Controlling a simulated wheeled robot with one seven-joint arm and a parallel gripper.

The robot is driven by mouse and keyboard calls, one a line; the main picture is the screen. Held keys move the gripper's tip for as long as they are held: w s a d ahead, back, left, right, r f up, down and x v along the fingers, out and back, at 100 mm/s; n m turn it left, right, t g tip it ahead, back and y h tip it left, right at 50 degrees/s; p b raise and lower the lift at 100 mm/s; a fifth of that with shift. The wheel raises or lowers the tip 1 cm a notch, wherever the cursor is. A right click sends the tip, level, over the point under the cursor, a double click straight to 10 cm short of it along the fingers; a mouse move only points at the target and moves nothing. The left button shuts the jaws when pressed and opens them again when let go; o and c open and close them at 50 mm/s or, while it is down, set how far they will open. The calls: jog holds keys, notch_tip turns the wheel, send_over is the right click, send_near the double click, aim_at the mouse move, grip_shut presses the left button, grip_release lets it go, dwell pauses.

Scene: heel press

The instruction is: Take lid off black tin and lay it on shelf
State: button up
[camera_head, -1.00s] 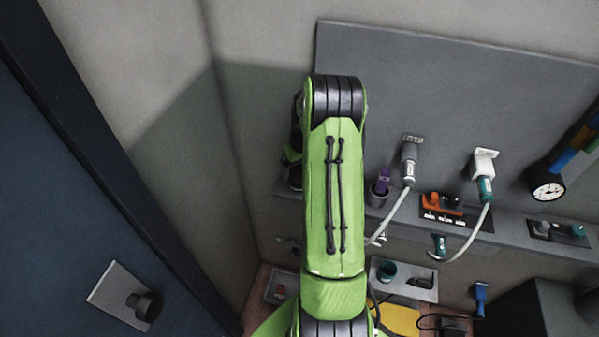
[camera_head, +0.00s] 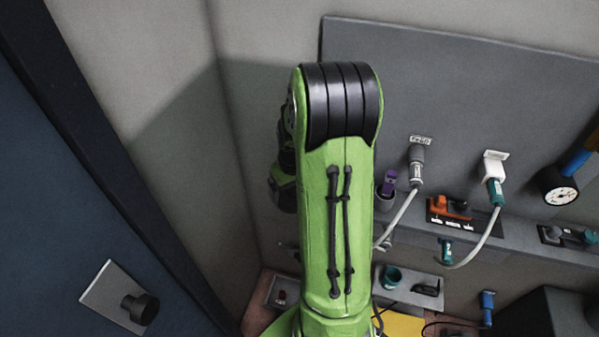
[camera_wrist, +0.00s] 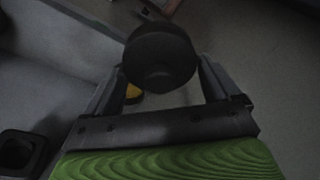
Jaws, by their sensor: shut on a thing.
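In the wrist view my gripper (camera_wrist: 161,84) is shut on a round black piece, apparently the lid (camera_wrist: 160,55), held between the two fingers. A dark, square-rimmed thing with a dark hollow (camera_wrist: 17,150) is at the lower left of the wrist view; it may be the open black tin, but it is too dark to be sure. In the head view my green arm hides the gripper and lid. The grey shelf (camera_head: 540,238) runs along the wall to the right of my arm.
Two cables (camera_head: 482,235) hang from wall sockets. A lower tray holds a teal cup (camera_head: 391,278). A blue door (camera_head: 60,200) is at left.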

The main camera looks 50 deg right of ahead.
aim_at(282, 210)
jog(key=s+a, duration=0.1)
jog(key=a, duration=0.1)
jog(key=s+a, duration=0.1)
jog(key=a, duration=0.1)
jog(key=s+a, duration=0.1)
jog(key=a, duration=0.1)
jog(key=shift+b, duration=0.35)
jog(key=shift+s+a+r+p, duration=0.1)
jog(key=shift+r+p, duration=0.75)
jog(key=shift+r, duration=0.25)
jog(key=shift+f, duration=0.1)
